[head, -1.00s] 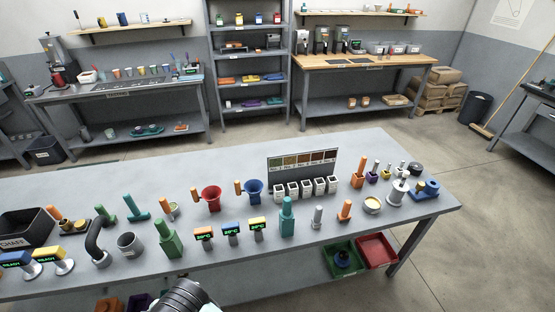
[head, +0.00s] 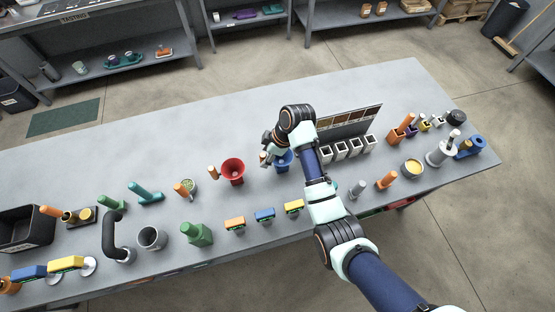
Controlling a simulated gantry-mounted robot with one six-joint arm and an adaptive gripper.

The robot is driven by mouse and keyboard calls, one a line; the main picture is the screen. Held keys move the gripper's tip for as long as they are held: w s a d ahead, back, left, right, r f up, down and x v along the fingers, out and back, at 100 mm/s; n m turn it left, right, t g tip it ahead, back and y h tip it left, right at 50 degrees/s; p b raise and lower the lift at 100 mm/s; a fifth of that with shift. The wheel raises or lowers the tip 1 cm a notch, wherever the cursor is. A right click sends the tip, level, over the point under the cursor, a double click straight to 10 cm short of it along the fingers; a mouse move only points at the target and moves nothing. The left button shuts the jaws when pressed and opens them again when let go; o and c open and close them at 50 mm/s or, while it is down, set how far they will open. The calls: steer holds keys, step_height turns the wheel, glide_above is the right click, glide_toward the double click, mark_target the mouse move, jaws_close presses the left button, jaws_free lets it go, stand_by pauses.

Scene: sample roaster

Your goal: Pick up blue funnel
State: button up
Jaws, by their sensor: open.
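The blue funnel (head: 285,161) stands on the grey workbench (head: 225,118), left of the row of small white cups. Its orange handle (head: 263,158) points to the left. My arm reaches in from the lower right, and its wrist hides part of the funnel. My gripper (head: 266,152) is at the handle side of the funnel, pointing down, and is open. Whether its fingers touch the handle or surround it cannot be told from this view.
A red funnel (head: 232,171) stands close on the left. The white cups (head: 341,154) and the colour board (head: 350,119) stand on the right. Yellow (head: 293,206) and blue (head: 265,214) displays and a green bottle (head: 197,234) stand in front. The bench behind the funnels is clear.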

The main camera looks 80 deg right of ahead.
mark_target(262, 160)
steer(key=b+x, duration=0.1)
steer(key=x, duration=0.4)
steer(key=shift+d+f, duration=0.15)
steer(key=shift+d, duration=0.05)
jaws_close()
